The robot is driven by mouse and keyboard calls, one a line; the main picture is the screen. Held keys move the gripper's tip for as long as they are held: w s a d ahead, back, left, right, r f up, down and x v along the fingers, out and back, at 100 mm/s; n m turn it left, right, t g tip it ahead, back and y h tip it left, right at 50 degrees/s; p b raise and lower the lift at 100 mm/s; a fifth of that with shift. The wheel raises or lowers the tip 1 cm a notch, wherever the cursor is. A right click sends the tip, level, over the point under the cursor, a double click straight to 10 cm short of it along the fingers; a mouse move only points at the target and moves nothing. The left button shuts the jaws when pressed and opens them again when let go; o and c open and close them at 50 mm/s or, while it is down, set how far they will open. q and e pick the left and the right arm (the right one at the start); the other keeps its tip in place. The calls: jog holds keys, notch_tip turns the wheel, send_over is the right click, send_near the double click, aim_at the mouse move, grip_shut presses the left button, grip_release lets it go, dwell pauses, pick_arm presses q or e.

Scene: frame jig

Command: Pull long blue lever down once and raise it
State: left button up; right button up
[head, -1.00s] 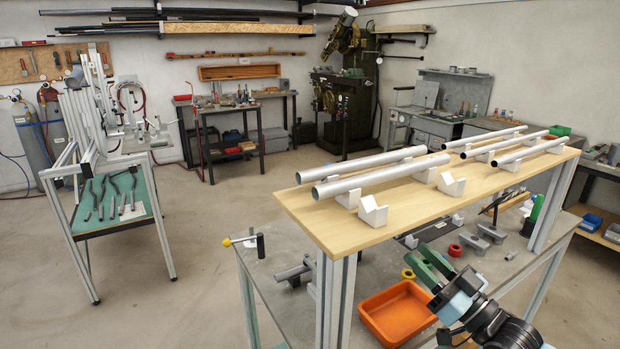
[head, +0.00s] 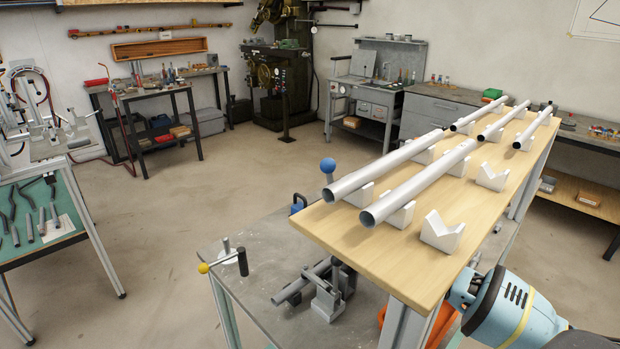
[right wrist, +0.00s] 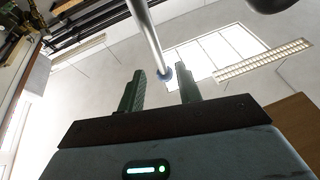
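A blue ball knob (head: 327,165) on a short visible piece of stem stands up behind the left edge of the wooden-topped bench in the head view. Its lower part is hidden by the bench top. My right gripper (right wrist: 161,88) is open, with two dark green fingers apart. In the head view only my right arm shows, at lower right. My left gripper is not in view.
The wooden bench top (head: 455,239) carries several metal tubes on white V-blocks. The grey lower table (head: 235,285) holds a yellow-knobbed handle (head: 222,262) and a clamp with a tube (head: 322,290). An orange tray (head: 443,325) is partly hidden.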

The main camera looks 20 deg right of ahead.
jog(key=x, duration=0.7)
jog(key=shift+w+r+p, duration=0.15)
jog(key=shift+r+p, duration=0.05)
jog(key=shift+p, duration=0.25)
jog(key=shift+a, duration=0.1)
grip_shut()
